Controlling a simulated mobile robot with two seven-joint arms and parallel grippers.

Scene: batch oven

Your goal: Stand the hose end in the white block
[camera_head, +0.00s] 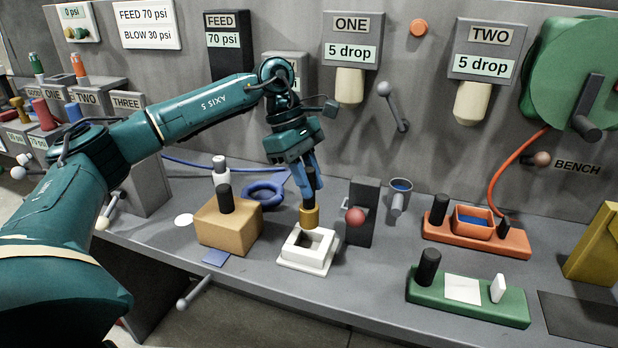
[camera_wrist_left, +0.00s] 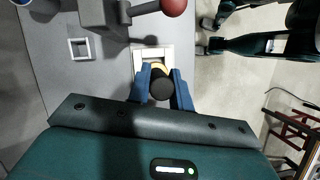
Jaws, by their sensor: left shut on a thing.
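My left gripper (camera_head: 309,188) points down, its blue fingers shut on the hose end (camera_head: 309,217), a short piece with a brass-coloured lower part and a dark upper part. The white block (camera_head: 291,262), with a square opening in its top, sits on the bench just below. The hose end is upright, over the rear of the block; I cannot tell whether it touches. In the left wrist view, the dark round top of the hose end (camera_wrist_left: 162,90) sits between the fingers and hides part of the white block (camera_wrist_left: 140,55).
A dark upright post with a red ball (camera_head: 355,216) stands close right of the block. A tan box (camera_head: 228,228) with a black knob stands to the left, a blue ring (camera_head: 263,194) behind. Orange (camera_head: 480,240) and green (camera_head: 468,302) trays are farther right. The bench's front edge is near.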

